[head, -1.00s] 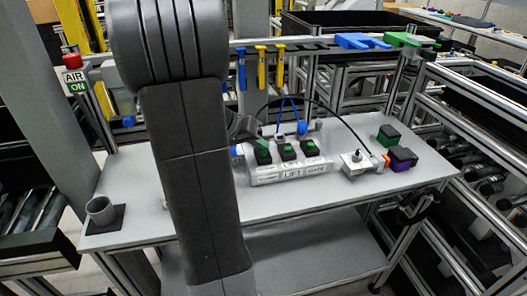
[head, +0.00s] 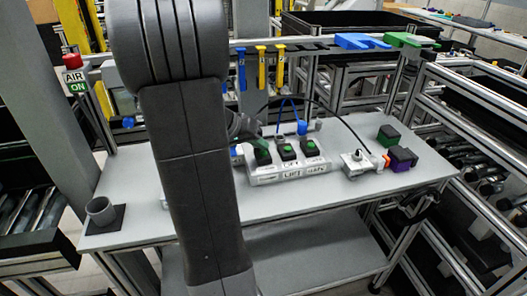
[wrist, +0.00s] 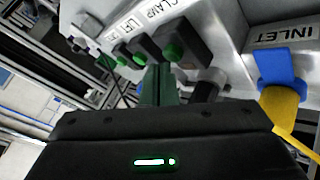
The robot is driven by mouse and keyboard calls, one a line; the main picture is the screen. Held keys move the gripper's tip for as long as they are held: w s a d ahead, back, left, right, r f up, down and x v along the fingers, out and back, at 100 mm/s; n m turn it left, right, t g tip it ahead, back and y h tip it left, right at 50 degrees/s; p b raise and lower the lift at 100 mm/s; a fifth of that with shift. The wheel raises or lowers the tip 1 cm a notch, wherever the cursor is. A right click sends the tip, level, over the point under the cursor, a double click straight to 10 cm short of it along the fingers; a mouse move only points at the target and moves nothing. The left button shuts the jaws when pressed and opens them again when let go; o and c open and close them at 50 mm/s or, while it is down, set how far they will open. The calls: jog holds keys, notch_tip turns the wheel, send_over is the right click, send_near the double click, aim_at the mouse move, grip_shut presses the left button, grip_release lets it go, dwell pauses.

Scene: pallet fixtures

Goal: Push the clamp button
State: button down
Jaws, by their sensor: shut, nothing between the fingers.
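A grey control box (head: 262,178) on the table carries three black buttons with green caps, and its middle label reads LIFT. In the wrist view, the clamp button (wrist: 181,46) is the nearest of the row, beside the CLAMP label. The lift button (wrist: 145,50) is farther along. My gripper (wrist: 160,72) is shut and empty, its green fingers pointing at the clamp button's near side. The fingertips look very close to it; I cannot tell whether they touch. In the head view, the clamp button (head: 262,156) is at the left end, just below my gripper, partly hidden by my arm.
A blue fitting (wrist: 277,68) with a yellow hose stands by the INLET label. A small metal fixture (head: 360,163) and green, black and purple blocks (head: 389,134) lie right of the box. A grey cup (head: 100,211) stands at the left. The table's front is clear.

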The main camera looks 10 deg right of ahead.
jog(key=shift+f+b, duration=0.2)
jog(key=shift+b, duration=0.1)
jog(key=shift+f+b, duration=0.3)
jog(key=shift+b, duration=0.25)
jog(key=shift+r, duration=0.5)
dwell(0.3)
notch_tip(320, 180, up, 6)
jog(key=shift+p, duration=1.25)
dwell(0.6)
